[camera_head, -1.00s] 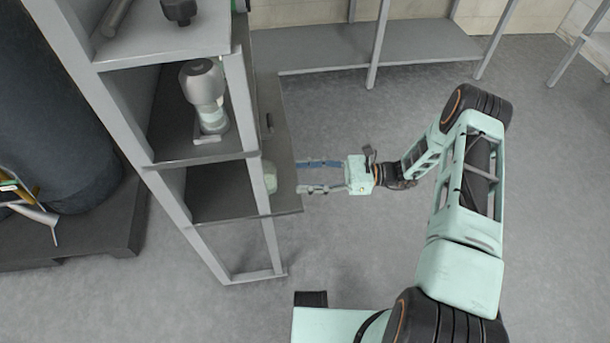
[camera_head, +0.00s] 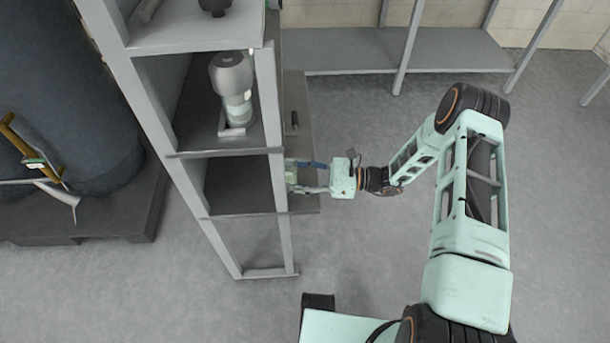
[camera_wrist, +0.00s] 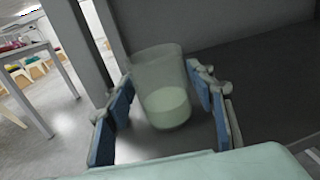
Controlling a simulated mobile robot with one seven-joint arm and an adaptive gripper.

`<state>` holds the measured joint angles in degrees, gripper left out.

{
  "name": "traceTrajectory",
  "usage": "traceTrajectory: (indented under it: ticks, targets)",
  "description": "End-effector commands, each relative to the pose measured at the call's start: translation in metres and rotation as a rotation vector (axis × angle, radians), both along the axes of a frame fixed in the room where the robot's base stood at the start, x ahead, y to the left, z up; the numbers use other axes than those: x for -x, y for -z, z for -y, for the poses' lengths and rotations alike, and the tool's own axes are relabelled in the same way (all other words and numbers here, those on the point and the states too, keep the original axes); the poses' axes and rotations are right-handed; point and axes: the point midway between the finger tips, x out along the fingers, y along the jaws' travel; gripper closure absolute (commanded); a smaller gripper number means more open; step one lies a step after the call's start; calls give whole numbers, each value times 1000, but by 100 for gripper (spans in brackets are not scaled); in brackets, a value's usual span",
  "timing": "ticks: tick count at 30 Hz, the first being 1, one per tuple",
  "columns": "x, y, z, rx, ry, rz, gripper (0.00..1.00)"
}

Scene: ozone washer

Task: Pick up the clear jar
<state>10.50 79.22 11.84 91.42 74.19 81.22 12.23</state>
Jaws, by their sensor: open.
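The clear jar (camera_wrist: 161,88) is see-through, with pale green content in its lower part. In the wrist view it stands on a dark shelf, between the two blue-padded fingers of my gripper (camera_wrist: 165,115). The fingers are open, with gaps seen on both sides of the jar. In the head view the jar (camera_head: 291,172) is partly hidden behind a shelf post, and my gripper (camera_head: 305,176) reaches in from the right at that shelf's level. I cannot tell whether either finger touches the jar.
A grey shelf unit's post (camera_head: 273,120) stands close to my gripper. A grey device with a clear lower part (camera_head: 233,90) stands on the shelf above. Another low shelf (camera_head: 400,50) runs along the back wall. The floor (camera_head: 370,120) around my arm is mostly clear.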

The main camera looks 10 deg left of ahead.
Motion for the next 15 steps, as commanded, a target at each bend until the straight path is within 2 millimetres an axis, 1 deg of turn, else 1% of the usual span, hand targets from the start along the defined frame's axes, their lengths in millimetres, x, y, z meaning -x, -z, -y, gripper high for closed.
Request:
traceTrajectory:
  ticks: [1, 4, 13, 15]
  targets:
    - [1, 0, -4, 0, -1, 0, 50]
    - [1, 0, -9, 1, 0, 0, 50]
    - [1, 0, -10, 1, 0, 0, 50]
    - [1, 0, -10, 1, 0, 0, 58]
